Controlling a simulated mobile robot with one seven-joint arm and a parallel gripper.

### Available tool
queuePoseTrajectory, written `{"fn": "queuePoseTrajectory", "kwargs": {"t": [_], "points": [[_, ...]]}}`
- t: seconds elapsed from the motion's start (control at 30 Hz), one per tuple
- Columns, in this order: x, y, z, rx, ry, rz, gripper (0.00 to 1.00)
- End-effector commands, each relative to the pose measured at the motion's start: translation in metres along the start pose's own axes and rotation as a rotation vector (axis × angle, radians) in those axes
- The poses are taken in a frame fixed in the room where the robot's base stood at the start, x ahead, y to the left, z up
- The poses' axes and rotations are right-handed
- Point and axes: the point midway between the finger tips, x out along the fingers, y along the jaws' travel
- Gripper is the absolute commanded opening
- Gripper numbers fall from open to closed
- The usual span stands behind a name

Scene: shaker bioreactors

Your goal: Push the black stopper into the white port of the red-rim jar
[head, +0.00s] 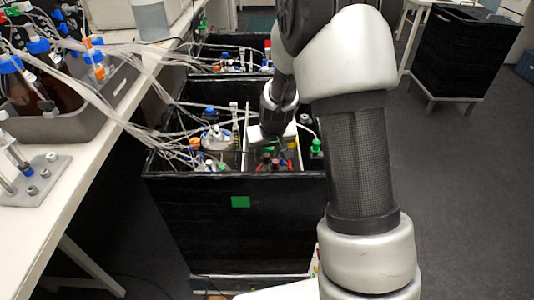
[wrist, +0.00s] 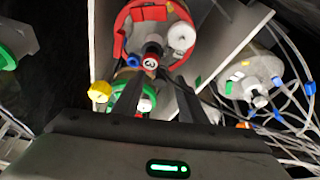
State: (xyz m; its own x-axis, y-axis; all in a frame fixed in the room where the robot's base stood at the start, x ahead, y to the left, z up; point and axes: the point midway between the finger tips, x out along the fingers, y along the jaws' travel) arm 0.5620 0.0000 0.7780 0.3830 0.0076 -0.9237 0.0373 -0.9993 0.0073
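The red-rim jar (wrist: 124,32) is at the top middle of the wrist view, with its white port (wrist: 181,36) on the right of its lid. A black stopper (wrist: 153,48) with a red and white end shows left of and below the port, apart from it. My gripper (wrist: 154,76) points at the jar. Its two dark fingers have a gap between them, and their tips are right by the stopper's end. I cannot tell whether they grip it. In the head view my gripper (head: 268,136) is over the black bin, and the jar is mostly hidden.
The black bin (head: 215,222) has raised walls. A bench (head: 82,160) is at left.

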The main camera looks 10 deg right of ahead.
Motion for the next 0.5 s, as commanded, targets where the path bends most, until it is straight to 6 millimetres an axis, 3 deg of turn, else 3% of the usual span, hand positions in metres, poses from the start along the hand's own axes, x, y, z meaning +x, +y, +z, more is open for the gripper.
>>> {"fn": "queuePoseTrajectory", "kwargs": {"t": [0.27,0.37,0.5], "points": [[-0.002,0.000,0.000,0.000,0.000,0.000,0.38],[-0.011,0.000,-0.001,0.000,0.002,0.000,0.38],[-0.038,0.000,-0.003,0.000,0.004,0.000,0.38]]}}
